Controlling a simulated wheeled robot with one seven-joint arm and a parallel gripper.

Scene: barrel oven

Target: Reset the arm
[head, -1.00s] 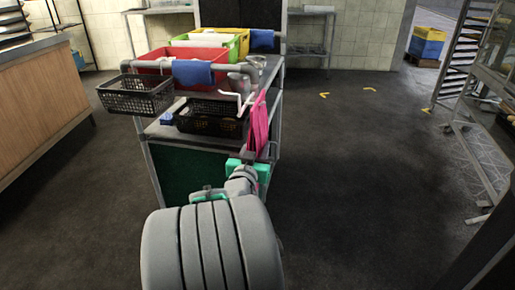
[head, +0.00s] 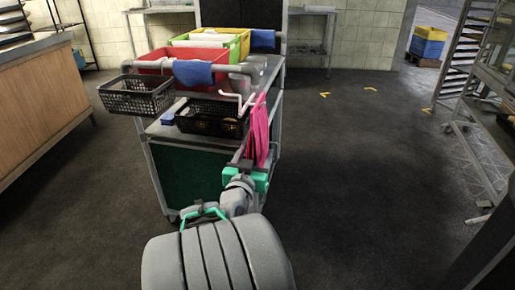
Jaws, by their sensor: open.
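My arm reaches forward from the bottom of the head view. My gripper (head: 252,163), with green parts, is at the near right corner of the cleaning cart (head: 272,75). Its jaws are open. A pink cloth (head: 259,125) hangs at the cart's right side, just above and behind the gripper in the picture. The fingers overlap the cloth's lower end in this view, and I cannot tell whether they touch it.
The cart carries a red bin (head: 150,66), a yellow bin (head: 240,36), a blue cloth (head: 193,73) and black baskets (head: 137,96). A wooden counter (head: 40,105) stands left, racks (head: 465,55) stand right. The floor (head: 345,170) right of the cart is clear.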

